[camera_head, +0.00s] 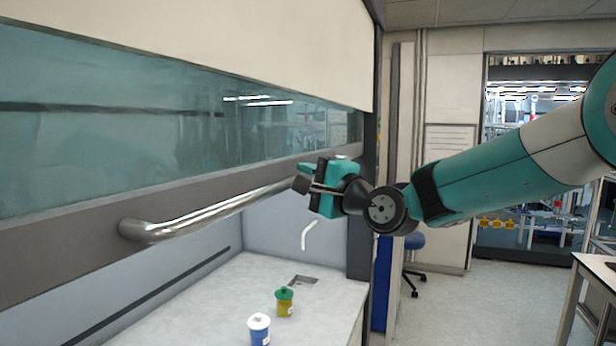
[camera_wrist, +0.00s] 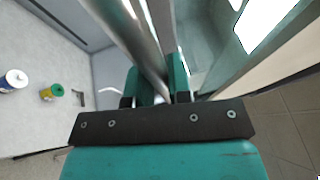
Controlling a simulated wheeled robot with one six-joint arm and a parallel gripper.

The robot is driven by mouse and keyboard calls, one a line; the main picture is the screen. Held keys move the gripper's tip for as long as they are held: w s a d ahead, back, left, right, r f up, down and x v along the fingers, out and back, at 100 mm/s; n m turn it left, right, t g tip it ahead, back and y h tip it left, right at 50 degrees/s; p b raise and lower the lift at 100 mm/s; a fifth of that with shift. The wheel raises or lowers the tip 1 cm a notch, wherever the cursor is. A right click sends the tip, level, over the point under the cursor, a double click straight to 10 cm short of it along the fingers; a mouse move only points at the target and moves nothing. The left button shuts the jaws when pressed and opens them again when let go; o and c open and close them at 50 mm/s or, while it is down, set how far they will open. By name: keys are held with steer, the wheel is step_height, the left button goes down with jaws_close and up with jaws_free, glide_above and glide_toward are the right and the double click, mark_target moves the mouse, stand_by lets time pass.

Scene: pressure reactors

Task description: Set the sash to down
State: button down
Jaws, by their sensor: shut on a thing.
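The sash (camera_head: 120,130) is a teal-tinted glass pane with a grey bottom frame, at the left in the head view. It stands raised, with an open gap between its lower edge and the worktop. A shiny metal bar handle (camera_head: 210,213) runs along the bottom frame. My gripper (camera_head: 303,184) is at the handle's right end, shut on the bar. In the wrist view the handle (camera_wrist: 145,45) passes between the two teal fingers (camera_wrist: 157,88). The fingers hide the bar's right end in the head view.
On the pale worktop (camera_head: 210,300) under the sash stand a blue jar with a white lid (camera_head: 259,330) and a yellow jar with a green lid (camera_head: 284,302). A dark side post (camera_head: 362,220) is close to my gripper. Open floor lies at the right, beside a table (camera_head: 598,275).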

step_height(320, 180, down, 58)
steer(key=b, duration=4.7)
steer(key=shift+f, duration=0.2)
steer(key=shift+s+f, duration=0.1)
steer(key=c, duration=1.1)
jaws_free()
steer(key=shift+o, duration=0.2)
steer(key=b+v, duration=0.8)
steer(key=v, duration=0.9)
steer(key=shift+d, duration=0.15)
steer(key=shift+s, duration=0.1)
